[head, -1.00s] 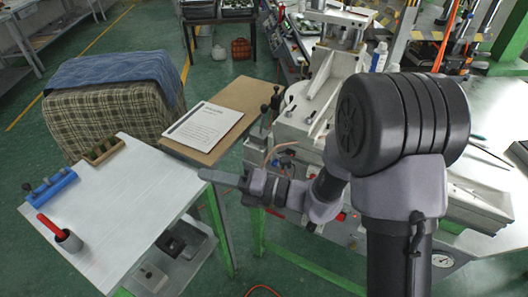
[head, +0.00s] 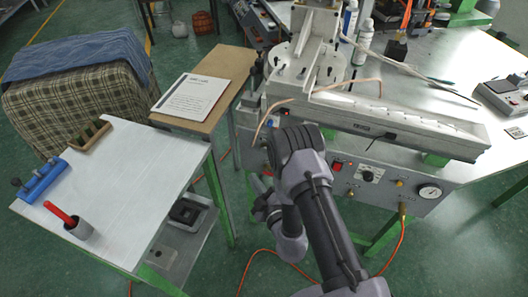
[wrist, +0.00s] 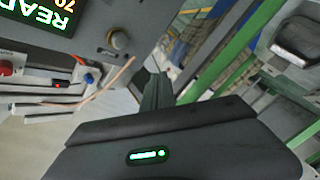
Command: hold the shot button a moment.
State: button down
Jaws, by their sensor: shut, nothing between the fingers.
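The wax injection machine (head: 380,185) has a front panel with a red button (head: 337,165), a dial and a gauge. In the wrist view a red button (wrist: 6,68) sits at the left edge below a lit display (wrist: 40,12) reading "READ…" and "70". A small blue control (wrist: 88,78) is nearer the middle. I cannot read which one is the shot button. My gripper (wrist: 155,88) is shut and empty, to the right of these controls and apart from the red button. In the head view my arm hides part of the panel, and the fingertips are not clear.
A paper (head: 190,97) lies on a brown board. A thin copper-coloured tube (head: 262,125) hangs at the machine's left end.

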aim_at(265, 150)
jog(key=w+d, duration=0.2)
jog(key=w, duration=0.6)
jog(key=shift+w+d+b, duration=0.15)
jog(key=shift+d+b, duration=0.25)
jog(key=shift+w, duration=0.1)
dwell(1.6)
jog(key=shift+w+d, duration=0.1)
jog(key=shift+w, duration=0.2)
jog(key=shift+w+d, duration=0.2)
jog(key=shift+w, duration=0.25)
dwell(3.3)
jog(key=shift+s+a, duration=0.35)
jog(key=shift+s, duration=0.5)
